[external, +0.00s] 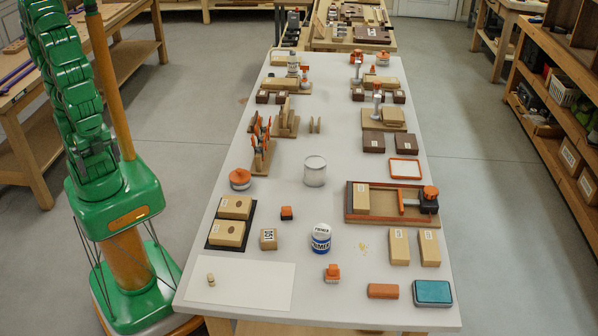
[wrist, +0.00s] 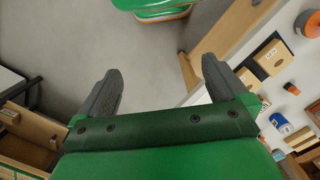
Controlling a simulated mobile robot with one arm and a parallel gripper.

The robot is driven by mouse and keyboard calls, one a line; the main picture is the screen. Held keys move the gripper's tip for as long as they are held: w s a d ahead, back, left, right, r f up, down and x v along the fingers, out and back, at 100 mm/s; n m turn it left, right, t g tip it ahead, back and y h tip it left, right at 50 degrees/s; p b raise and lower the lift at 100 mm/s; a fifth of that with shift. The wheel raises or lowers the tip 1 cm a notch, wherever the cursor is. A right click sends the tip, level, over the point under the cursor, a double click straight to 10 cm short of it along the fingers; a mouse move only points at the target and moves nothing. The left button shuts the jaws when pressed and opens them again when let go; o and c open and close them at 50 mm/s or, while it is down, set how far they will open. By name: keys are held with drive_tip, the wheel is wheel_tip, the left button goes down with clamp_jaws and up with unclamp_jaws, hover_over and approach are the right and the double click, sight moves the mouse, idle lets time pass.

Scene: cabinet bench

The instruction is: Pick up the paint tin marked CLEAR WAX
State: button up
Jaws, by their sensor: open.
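A pale grey-white tin (external: 314,171) stands upright near the middle of the white table; no marking on it can be read from here. A second tin with a blue and white label (external: 321,238) reading PRIMER stands nearer the front. This blue-labelled tin also shows in the wrist view (wrist: 281,124) at the right. No CLEAR WAX lettering is legible in either view. My gripper (wrist: 161,68) is open and empty, its dark fingers apart over the floor, off the table's side.
The table (external: 281,185) is crowded. A wooden tray with an orange clamp (external: 365,213) lies at right. A white sheet (external: 255,287) covers the front left. Space around the pale tin is clear.

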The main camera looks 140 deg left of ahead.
sight(312, 162)
drive_tip(key=w+a+f+n+t, duration=0.2)
drive_tip(key=w+a+f, duration=0.1)
drive_tip(key=w, duration=0.8)
drive_tip(key=w+a+f+n+t+y, duration=0.1)
drive_tip(key=w+a+f+n+t, duration=0.25)
drive_tip(key=w+a, duration=0.55)
drive_tip(key=w+a+f+n+t+y, duration=0.2)
drive_tip(key=w+a+f, duration=0.2)
drive_tip(key=w+a, duration=0.6)
drive_tip(key=s+a+f+n+y, duration=0.2)
drive_tip(key=a+f, duration=0.1)
drive_tip(key=a, duration=0.7)
drive_tip(key=s+a+f+n+y, duration=0.1)
drive_tip(key=s+a+f+y, duration=0.15)
drive_tip(key=a, duration=0.85)
drive_tip(key=s+a+f+n+y, duration=0.1)
drive_tip(key=s+a+y, duration=0.1)
drive_tip(key=a, duration=0.3)
drive_tip(key=s+a+f+n+g+y, duration=0.1)
drive_tip(key=s+a, duration=0.4)
drive_tip(key=a, duration=0.1)
drive_tip(key=s+a+f+n+g+y, duration=0.1)
drive_tip(key=s+a+f+n+y, duration=0.1)
drive_tip(key=a, duration=0.3)
drive_tip(key=shift+s+a+f+y, duration=0.1)
drive_tip(key=shift+s+a+y, duration=0.2)
drive_tip(key=shift+s, duration=0.4)
drive_tip(key=shift+r+x, duration=0.2)
drive_tip(key=shift+x, duration=3.5)
drive_tip(key=shift+a, duration=0.1)
